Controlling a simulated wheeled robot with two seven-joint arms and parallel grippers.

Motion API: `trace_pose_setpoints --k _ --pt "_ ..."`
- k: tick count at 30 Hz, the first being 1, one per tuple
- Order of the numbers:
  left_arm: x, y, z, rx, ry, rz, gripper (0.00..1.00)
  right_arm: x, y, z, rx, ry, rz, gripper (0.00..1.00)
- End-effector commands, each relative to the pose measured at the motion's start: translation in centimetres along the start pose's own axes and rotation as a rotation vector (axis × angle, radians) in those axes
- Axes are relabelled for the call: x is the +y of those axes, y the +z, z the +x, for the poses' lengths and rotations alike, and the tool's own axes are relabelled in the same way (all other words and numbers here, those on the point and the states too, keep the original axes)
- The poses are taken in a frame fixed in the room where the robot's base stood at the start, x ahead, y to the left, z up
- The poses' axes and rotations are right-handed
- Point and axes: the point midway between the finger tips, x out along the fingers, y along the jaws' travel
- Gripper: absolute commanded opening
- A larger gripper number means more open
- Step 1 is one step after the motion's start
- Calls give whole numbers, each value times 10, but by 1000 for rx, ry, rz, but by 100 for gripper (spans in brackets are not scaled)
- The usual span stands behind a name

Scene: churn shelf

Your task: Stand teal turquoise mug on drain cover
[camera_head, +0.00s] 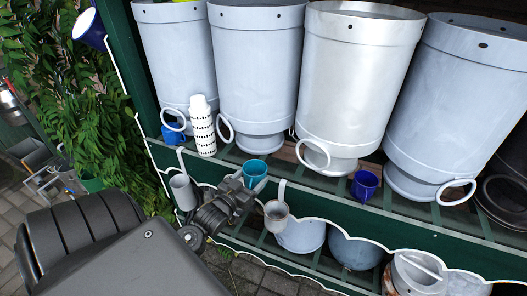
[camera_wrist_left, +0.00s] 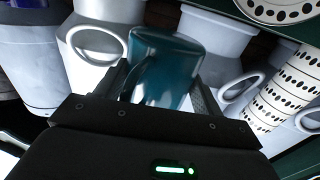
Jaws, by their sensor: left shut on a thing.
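The teal turquoise mug (camera_head: 255,172) is at the front edge of the upper green shelf, in front of the large churns. My left gripper (camera_head: 243,184) is shut on it. In the left wrist view the mug (camera_wrist_left: 165,68) fills the space between the two fingers, with its handle toward the camera. I cannot tell whether its base is touching the shelf. I cannot make out a drain cover in either view. My right gripper is not in view.
Large grey churns (camera_head: 262,75) stand along the upper shelf (camera_head: 440,222). A stack of white patterned cups (camera_head: 203,135), a blue mug (camera_head: 173,134) and a dark blue mug (camera_head: 364,186) are nearby. A pale mug (camera_head: 183,192) and a beige mug (camera_head: 277,216) hang at the front edge.

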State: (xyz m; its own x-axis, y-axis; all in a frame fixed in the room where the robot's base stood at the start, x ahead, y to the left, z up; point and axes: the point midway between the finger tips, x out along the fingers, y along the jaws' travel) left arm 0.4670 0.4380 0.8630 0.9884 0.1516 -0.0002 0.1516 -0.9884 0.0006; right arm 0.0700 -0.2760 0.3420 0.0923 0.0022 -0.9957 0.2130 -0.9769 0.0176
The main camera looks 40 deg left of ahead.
Motion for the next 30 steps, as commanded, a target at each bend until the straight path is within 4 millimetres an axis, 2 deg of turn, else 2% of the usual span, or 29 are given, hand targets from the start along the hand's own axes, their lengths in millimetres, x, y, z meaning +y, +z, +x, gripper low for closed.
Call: trace_pose_setpoints --k 3,9,23,28,30 --pt "0 1 -23 -2 -1 2 44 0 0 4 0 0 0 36" --pt "0 0 -42 1 -1 1 44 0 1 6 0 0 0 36" --pt "-1 0 -46 2 -2 0 44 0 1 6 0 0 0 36" --pt "-8 7 -46 0 -37 -1 44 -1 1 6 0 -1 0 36" --pt "-3 6 -46 2 -49 -2 44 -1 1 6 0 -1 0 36"
